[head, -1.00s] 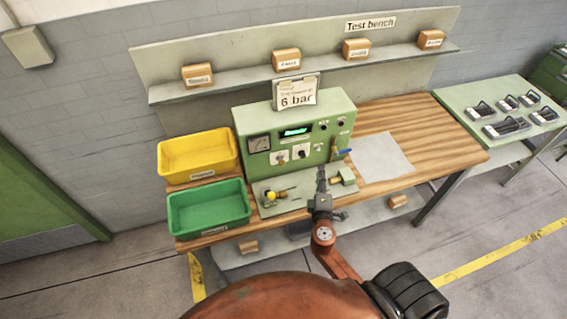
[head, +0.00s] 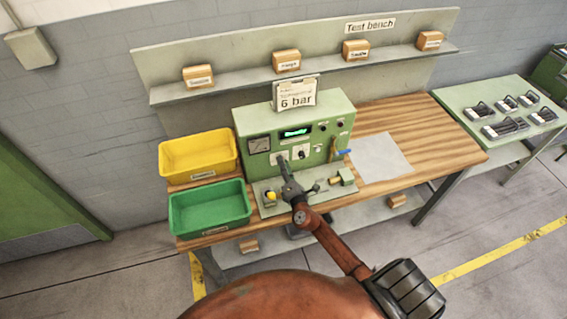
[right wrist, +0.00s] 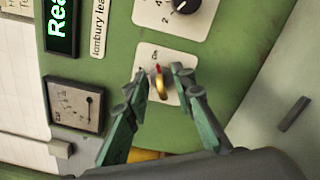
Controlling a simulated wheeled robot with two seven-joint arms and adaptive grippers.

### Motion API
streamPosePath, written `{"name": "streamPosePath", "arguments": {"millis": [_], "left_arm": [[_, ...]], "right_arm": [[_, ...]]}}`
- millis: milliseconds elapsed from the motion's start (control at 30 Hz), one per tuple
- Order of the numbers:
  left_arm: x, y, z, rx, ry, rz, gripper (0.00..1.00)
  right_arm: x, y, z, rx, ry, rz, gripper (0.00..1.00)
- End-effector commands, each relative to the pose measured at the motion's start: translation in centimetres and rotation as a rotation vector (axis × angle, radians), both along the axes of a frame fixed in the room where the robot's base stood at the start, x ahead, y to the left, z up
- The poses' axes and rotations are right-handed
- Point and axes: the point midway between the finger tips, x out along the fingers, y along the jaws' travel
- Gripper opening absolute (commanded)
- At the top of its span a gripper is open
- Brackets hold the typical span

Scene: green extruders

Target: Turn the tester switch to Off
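The green tester (head: 325,135) stands on the wooden bench with a lit green display (head: 294,132). In the right wrist view its switch (right wrist: 160,84), a small red and yellow lever, sits on a white plate (right wrist: 153,58) with a small label above it. My right gripper (right wrist: 160,77) is open, with one fingertip on each side of the switch. I cannot tell whether the fingers touch it. In the head view the right gripper (head: 283,166) is at the tester's front and mostly covers the switch. My left gripper is not in view.
A black dial knob (right wrist: 186,4) is close to the right gripper. Yellow (head: 168,150) and green (head: 180,207) bins stand at left.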

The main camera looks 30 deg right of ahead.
Motion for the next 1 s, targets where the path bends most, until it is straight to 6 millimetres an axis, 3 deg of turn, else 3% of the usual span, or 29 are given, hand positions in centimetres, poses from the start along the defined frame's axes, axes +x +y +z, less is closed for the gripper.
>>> {"name": "streamPosePath", "arguments": {"millis": [333,667,1000], "left_arm": [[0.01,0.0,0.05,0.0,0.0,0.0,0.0],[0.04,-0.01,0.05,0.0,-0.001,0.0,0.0],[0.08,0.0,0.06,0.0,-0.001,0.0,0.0]], "right_arm": [[0.45,-0.16,-0.01,0.001,0.0,-0.001,0.23],[0.43,-0.17,-0.01,0.001,0.0,-0.001,0.0],[0.43,-0.17,-0.01,0.001,0.0,-0.001,0.0]]}}
